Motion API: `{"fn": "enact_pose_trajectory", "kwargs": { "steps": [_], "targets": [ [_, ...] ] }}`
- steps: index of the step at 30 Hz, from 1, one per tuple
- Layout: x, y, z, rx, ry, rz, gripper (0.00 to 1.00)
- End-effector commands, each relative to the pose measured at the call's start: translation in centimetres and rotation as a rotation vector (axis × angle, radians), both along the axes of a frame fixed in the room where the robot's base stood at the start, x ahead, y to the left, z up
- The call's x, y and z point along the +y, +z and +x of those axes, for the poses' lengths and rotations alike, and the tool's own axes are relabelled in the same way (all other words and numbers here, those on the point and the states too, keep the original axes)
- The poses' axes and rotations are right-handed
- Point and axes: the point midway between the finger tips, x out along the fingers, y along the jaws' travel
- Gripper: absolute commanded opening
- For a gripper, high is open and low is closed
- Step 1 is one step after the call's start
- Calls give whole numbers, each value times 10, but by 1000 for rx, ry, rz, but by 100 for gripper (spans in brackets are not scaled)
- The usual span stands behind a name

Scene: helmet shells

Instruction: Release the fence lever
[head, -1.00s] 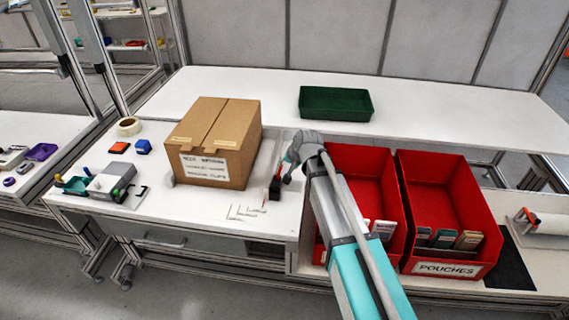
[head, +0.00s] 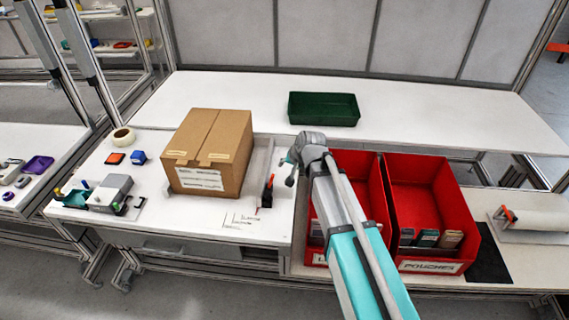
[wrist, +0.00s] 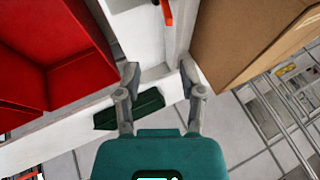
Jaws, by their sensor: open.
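The fence lever (head: 266,188) is a small black piece with a red-orange handle, standing on the white bench right of the cardboard box (head: 221,158). In the wrist view its orange handle (wrist: 167,12) shows at the top edge, partly cut off. A pale grey fence rail (head: 258,160) runs along the box's right side; it also shows in the wrist view (wrist: 182,32). My gripper (head: 291,176) is above the bench, a little right of the lever. In the wrist view my gripper (wrist: 160,70) has its fingers apart with nothing held between them.
Two red bins (head: 432,205) stand close on the right, partly behind my arm. A green tray (head: 323,109) is on the rear shelf. A grey device (head: 110,194), a tape roll (head: 123,138) and small blocks lie left of the box. The bench front has paper labels (head: 242,219).

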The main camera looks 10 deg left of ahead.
Motion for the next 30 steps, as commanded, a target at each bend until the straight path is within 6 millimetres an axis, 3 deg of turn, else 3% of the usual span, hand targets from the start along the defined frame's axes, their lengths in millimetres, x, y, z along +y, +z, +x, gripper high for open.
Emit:
{"fn": "enact_pose_trajectory", "kwargs": {
  "steps": [30],
  "targets": [
    [-140, -2, -40, 98, -12, -190, 51]
  ]
}}
